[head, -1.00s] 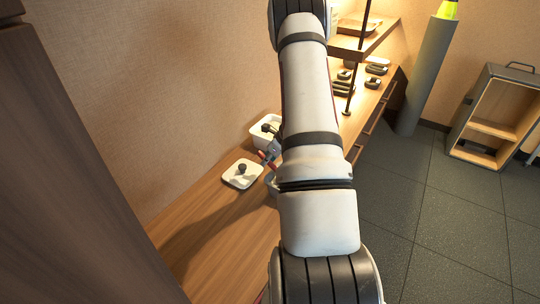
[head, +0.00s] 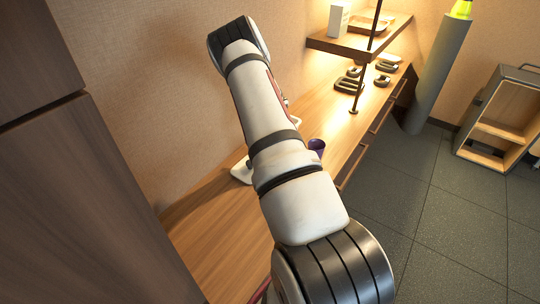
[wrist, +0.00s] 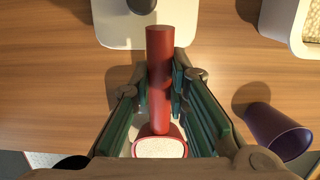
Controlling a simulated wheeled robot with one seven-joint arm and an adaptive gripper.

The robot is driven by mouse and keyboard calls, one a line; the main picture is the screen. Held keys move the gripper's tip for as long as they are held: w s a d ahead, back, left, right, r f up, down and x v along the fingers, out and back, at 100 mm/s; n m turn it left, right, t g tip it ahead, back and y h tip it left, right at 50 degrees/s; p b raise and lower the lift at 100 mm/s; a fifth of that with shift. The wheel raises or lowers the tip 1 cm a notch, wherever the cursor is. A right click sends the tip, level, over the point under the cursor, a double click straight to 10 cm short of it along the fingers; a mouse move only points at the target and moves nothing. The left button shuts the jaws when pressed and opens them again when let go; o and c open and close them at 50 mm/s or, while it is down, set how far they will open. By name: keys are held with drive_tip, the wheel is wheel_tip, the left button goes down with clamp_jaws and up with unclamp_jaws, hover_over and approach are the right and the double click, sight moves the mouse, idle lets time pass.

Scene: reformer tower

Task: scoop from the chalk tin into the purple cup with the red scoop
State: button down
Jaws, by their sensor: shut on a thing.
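My gripper (wrist: 157,100) is shut on the handle of the red scoop (wrist: 159,70). The scoop's bowl, low in the wrist view, holds a pale, grainy load. The purple cup (wrist: 280,132) is to the right of the scoop, apart from it; the head view also shows it (head: 316,147), upright on the counter beside my arm. The white chalk tin (wrist: 284,22), with pale grainy contents, is at the upper right of the wrist view. My arm hides the gripper and scoop in the head view, and most or all of the tin.
A white lid (wrist: 122,32) with a dark knob lies on the wooden counter (head: 215,225) above the scoop in the wrist view. Farther along the counter are several dark objects (head: 350,82) and a shelf (head: 340,44) on a thin post. A wall and tall cabinet (head: 75,190) bound the left.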

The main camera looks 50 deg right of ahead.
drive_tip(key=shift+w+r+g, duration=0.3)
drive_tip(key=shift+w+r, duration=0.25)
drive_tip(key=shift+w, duration=0.1)
drive_tip(key=shift+g, duration=0.6)
drive_tip(key=shift+w+a+r+b, duration=0.15)
drive_tip(key=shift+w+r+b, duration=1.2)
drive_tip(key=shift+w+r, duration=0.2)
drive_tip(key=shift+w+r+b, duration=0.3)
drive_tip(key=shift+w+r, duration=0.1)
drive_tip(key=shift+r, duration=0.1)
